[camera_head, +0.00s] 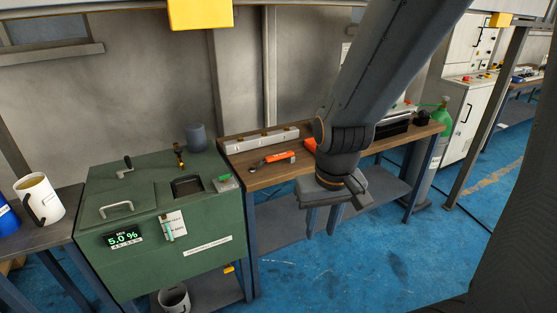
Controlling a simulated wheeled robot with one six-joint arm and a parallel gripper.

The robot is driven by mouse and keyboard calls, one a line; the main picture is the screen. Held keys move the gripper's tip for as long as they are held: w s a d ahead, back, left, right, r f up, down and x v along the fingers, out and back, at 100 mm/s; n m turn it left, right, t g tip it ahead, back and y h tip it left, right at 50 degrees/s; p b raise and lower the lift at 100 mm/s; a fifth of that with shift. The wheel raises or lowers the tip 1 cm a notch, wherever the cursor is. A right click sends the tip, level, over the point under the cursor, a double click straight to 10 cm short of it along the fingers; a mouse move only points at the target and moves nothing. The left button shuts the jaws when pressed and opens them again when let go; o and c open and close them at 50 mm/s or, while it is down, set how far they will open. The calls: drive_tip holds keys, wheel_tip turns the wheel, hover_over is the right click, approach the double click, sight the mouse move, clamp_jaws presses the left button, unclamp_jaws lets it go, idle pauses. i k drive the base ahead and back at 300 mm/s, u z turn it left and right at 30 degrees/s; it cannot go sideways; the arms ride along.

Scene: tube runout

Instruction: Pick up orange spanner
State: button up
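The orange spanner (278,158) lies on the wooden workbench (238,175), near its left end. Its orange handle points right and its grey head points left. My gripper (322,220) hangs in front of the bench's front edge, to the right of the spanner and nearer the camera. Its two fingers point down and stand apart, with nothing seen between them. The spanner is in plain view and is not touched by the gripper.
A long pale bar (262,140) lies behind the spanner. Another orange-red object (310,145) is partly hidden by my arm. A green machine (165,225) stands left of the bench. A green-topped gas cylinder (436,135) stands at its right end. Blue floor lies in front.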

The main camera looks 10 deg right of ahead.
sight(280, 155)
drive_tip(key=z, duration=1.5)
drive_tip(key=i, duration=0.9)
drive_tip(key=u, duration=3.05)
